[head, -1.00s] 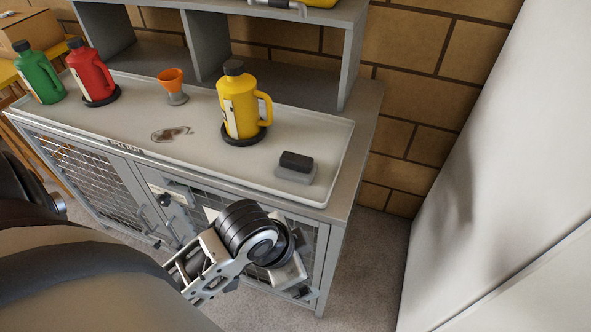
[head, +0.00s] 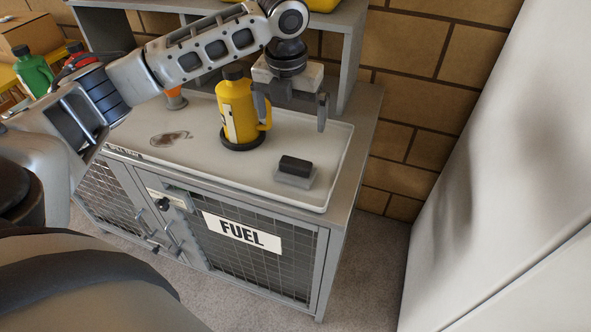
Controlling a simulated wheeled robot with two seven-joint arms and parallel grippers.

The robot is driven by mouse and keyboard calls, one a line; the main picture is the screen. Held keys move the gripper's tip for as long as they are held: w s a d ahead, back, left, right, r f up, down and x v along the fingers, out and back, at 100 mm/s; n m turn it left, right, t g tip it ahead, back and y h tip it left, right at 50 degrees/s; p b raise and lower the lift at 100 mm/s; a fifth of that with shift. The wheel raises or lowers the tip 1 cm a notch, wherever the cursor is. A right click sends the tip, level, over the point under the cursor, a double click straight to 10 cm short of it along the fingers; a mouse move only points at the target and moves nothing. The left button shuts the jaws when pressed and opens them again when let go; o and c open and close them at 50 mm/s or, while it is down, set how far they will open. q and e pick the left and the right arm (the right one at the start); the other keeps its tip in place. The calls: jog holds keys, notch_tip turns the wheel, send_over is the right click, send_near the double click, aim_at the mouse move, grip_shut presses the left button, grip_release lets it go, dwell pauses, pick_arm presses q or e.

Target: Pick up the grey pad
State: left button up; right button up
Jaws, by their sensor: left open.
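The grey pad (head: 296,182) is a flat light-grey slab near the right end of the spill tray (head: 335,170). A dark, nearly black block (head: 295,165) sits on top of it and hides part of its upper face. My left gripper (head: 292,118) is open and empty, fingers pointing down. It appears above the tray, behind the pad in the picture and just right of the yellow jug (head: 238,108). I see no contact with the pad. My right gripper is not in view.
The yellow jug stands on a dark round base left of the pad. A green jug (head: 35,75) stands far left; my arm partly hides a red jug and an orange funnel (head: 175,100). A dark stain marks the tray. A grey shelf rises behind; a white panel (head: 500,190) stands right.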

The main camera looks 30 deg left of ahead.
aim_at(295, 163)
pick_arm(q)
jog(key=f, duration=0.6)
jog(key=w+f, duration=0.1)
jog(key=f, duration=0.3)
jog(key=shift+b, duration=0.3)
jog(key=shift+d+f, duration=0.2)
jog(key=shift+f, duration=2.45)
jog(key=c, duration=0.9)
